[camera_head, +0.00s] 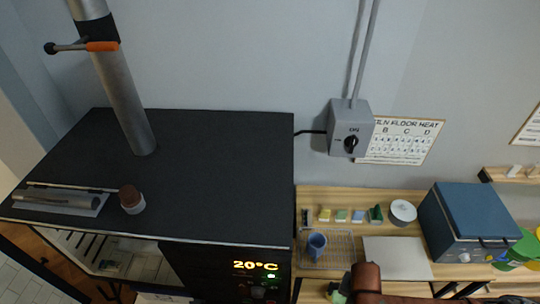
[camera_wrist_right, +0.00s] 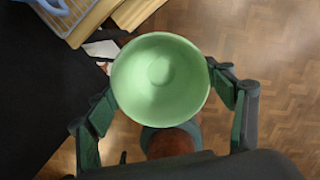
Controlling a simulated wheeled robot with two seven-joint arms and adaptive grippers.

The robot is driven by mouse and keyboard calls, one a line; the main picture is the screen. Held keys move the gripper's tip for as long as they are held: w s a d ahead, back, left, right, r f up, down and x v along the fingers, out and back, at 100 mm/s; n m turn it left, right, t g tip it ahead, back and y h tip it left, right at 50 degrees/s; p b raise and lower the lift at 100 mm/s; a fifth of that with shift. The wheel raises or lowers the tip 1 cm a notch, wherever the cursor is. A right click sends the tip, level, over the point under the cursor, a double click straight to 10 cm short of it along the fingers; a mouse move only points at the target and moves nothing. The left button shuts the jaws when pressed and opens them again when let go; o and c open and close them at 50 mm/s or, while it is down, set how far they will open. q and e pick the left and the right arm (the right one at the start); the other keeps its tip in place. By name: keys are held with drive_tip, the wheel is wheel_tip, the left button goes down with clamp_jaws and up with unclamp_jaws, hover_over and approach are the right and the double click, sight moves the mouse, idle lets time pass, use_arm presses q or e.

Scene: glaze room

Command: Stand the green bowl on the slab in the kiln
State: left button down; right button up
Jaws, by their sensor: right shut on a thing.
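The green bowl (camera_wrist_right: 160,75) is between the fingers of my right gripper (camera_wrist_right: 161,84), which is shut on it. In the right wrist view I look down into the bowl, which is empty, with floor beneath it. In the head view a small bit of green (camera_head: 338,297) at the bottom edge may be the bowl. The black kiln (camera_head: 210,150) fills the left of the head view, its display reading 20°C. Its pale interior (camera_head: 140,262) shows partly at the lower left; I cannot clearly make out the slab. My left gripper is not in view.
A brown-topped jar (camera_head: 131,199) and a metal tube (camera_head: 55,198) lie on the kiln top, near the flue pipe (camera_head: 122,100). Right of the kiln, a wooden bench holds a wire rack (camera_head: 340,248) with a blue mug (camera_head: 317,244), a pale board (camera_head: 398,258) and a blue box (camera_head: 468,222).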

drive_tip(key=shift+w+f+m, duration=0.15)
drive_tip(key=shift+f+m, duration=0.1)
drive_tip(key=shift+m, duration=0.15)
drive_tip(key=shift+a+f+m+b, duration=0.1)
drive_tip(key=shift+m+b, duration=0.4)
drive_tip(key=shift+b, duration=0.05)
use_arm(q)
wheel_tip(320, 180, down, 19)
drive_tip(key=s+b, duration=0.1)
drive_tip(key=b, duration=1.6)
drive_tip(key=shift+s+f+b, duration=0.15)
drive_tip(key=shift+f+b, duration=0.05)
drive_tip(key=shift+b, duration=0.2)
use_arm(e)
drive_tip(key=w+a+f+m+g, duration=0.1)
drive_tip(key=w+a+m, duration=0.2)
drive_tip(key=m, duration=1.1)
drive_tip(key=w+a+m+g, duration=0.1)
drive_tip(key=w+a+m, duration=0.2)
drive_tip(key=m, duration=1.1)
drive_tip(key=w, duration=0.3)
drive_tip(key=shift+w+a+f+g+y, duration=0.2)
drive_tip(key=shift+f+g+y, duration=0.1)
drive_tip(key=shift+f+y, duration=0.1)
drive_tip(key=shift+s, duration=0.1)
